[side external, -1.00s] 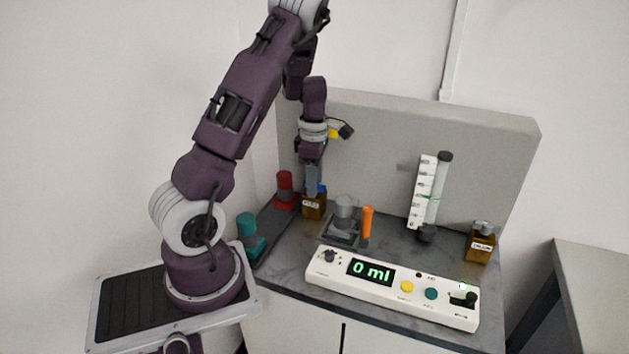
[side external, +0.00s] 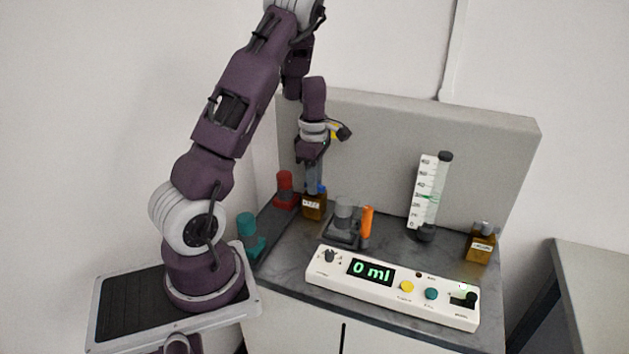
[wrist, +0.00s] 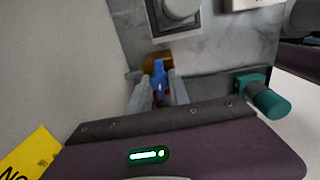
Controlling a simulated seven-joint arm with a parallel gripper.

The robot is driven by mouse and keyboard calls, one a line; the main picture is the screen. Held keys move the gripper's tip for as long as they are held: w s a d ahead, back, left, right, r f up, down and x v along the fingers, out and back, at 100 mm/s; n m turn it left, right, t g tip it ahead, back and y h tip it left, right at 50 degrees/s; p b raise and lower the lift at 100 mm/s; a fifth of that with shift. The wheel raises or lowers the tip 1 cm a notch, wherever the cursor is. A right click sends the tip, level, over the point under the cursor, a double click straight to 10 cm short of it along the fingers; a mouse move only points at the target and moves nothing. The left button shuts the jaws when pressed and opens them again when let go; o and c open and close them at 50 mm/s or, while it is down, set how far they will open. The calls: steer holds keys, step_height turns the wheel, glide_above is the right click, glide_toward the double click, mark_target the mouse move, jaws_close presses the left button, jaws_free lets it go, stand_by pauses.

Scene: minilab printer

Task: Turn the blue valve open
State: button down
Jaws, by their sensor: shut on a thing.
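The blue valve (side external: 321,188) is mostly hidden in the side view by my fingers and the amber bottle. In the wrist view the blue valve (wrist: 158,80) shows as a narrow blue handle between my fingers. My gripper (side external: 314,187) points straight down at the back left of the bench. My gripper (wrist: 159,92) is shut on the blue valve, with one grey finger on each side of the handle.
An amber bottle (side external: 314,208) is close to my fingertips. A red valve (side external: 284,183) and a teal valve (side external: 247,228) stand to the left. A grey device (side external: 344,212), an orange handle (side external: 367,220) and a white control panel (side external: 340,286) reading "0 ml" are to the right.

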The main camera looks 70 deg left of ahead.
steer(key=m, duration=0.4)
steer(key=shift+m, duration=0.3)
steer(key=m, duration=0.3)
steer(key=shift+m, duration=0.3)
steer(key=m, duration=0.4)
steer(key=shift+h, duration=0.3)
steer(key=shift+m, duration=2.2)
steer(key=c, duration=1.2)
jaws_free()
step_height(320, 180, up, 7)
steer(key=shift+s+r, duration=0.1)
